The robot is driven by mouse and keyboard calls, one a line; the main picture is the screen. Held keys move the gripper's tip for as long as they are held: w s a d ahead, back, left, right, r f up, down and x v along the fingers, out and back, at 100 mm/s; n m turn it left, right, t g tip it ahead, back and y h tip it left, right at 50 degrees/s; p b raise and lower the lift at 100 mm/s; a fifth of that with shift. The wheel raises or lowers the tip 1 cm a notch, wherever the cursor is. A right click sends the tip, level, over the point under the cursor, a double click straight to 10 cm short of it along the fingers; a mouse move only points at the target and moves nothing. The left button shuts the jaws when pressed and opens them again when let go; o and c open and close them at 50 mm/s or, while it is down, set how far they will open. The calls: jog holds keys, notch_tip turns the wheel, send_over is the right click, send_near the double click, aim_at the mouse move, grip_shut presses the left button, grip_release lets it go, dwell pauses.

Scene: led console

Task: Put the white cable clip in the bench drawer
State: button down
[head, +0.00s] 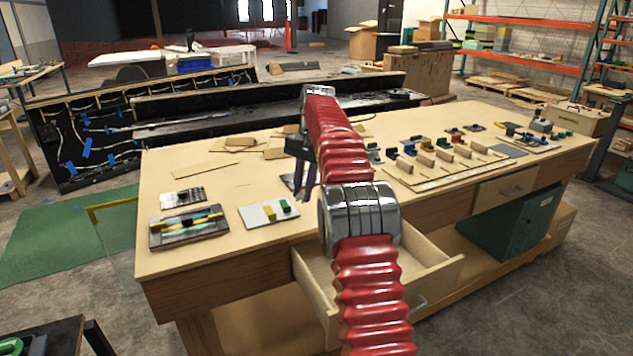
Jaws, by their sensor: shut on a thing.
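The bench drawer (434,263) is pulled open at the front of the wooden bench, below the bench top. My red arm crosses in front of it and hides much of its inside. My gripper (304,188) is above the bench top, just behind and left of the open drawer, with its dark fingers pointing down. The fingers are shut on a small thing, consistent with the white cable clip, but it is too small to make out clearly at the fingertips.
A white plate with yellow and green blocks (268,214) and a dark wired board (187,227) lie left of my gripper. A rack of coloured clips (440,160) stands to the right. A second drawer (506,189) is shut.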

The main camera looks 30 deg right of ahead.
jog(key=s+a+f+n, duration=0.2)
jog(key=a+f+n, duration=0.1)
jog(key=a, duration=0.4)
jog(key=s+a+f+n+g, duration=0.1)
jog(key=s+a+f+n, duration=0.2)
jog(key=a, duration=0.4)
jog(key=s+a+f+n+g, duration=0.1)
jog(key=s+a+f+n, duration=0.2)
jog(key=a+f+n, duration=0.2)
jog(key=a, duration=0.2)
jog(key=shift+a+f, duration=0.15)
jog(key=shift+a, duration=0.15)
jog(key=shift+a, duration=0.15)
